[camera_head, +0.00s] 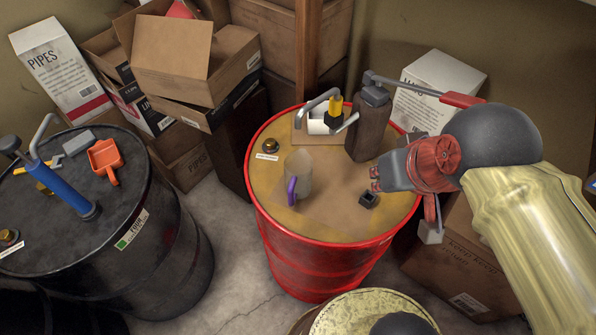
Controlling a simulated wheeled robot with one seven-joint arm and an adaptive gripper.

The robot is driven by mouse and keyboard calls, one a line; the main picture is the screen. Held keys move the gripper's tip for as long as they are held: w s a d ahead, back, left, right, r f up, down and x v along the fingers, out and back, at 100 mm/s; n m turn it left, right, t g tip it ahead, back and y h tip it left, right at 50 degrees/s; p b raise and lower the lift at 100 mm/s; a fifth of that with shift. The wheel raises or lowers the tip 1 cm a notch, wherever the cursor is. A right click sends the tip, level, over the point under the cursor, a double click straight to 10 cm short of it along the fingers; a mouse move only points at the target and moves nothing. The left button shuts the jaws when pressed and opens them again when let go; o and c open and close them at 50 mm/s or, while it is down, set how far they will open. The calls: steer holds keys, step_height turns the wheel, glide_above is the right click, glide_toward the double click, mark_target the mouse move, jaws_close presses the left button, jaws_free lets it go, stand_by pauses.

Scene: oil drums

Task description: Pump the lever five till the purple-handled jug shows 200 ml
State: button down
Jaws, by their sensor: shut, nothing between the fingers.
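The jug with a purple handle (297,172) stands upright on the tan top of the red drum (320,265). It is greyish and see-through; its level and marks are too small to read. A dark brown pump body (367,132) stands at the drum's back right. Its grey lever with a red grip (460,99) reaches to the right, above my gripper. A grey spout (318,103) and a yellow-and-black fitting (336,105) are behind the jug. My gripper (375,179) is shut and empty over the drum's right side, right of the jug and apart from it.
A small dark block (368,200) and a brown cap (270,145) sit on the red drum. A black drum (165,265) at left bears a blue pump (66,187) and an orange scoop (104,158). Cardboard boxes (185,60) crowd the back. Bare floor lies between the drums.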

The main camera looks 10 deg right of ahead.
steer(key=shift+r, duration=0.35)
step_height(320, 180, up, 5)
steer(key=p, duration=0.3)
stand_by(0.4)
step_height(320, 180, down, 7)
stand_by(0.4)
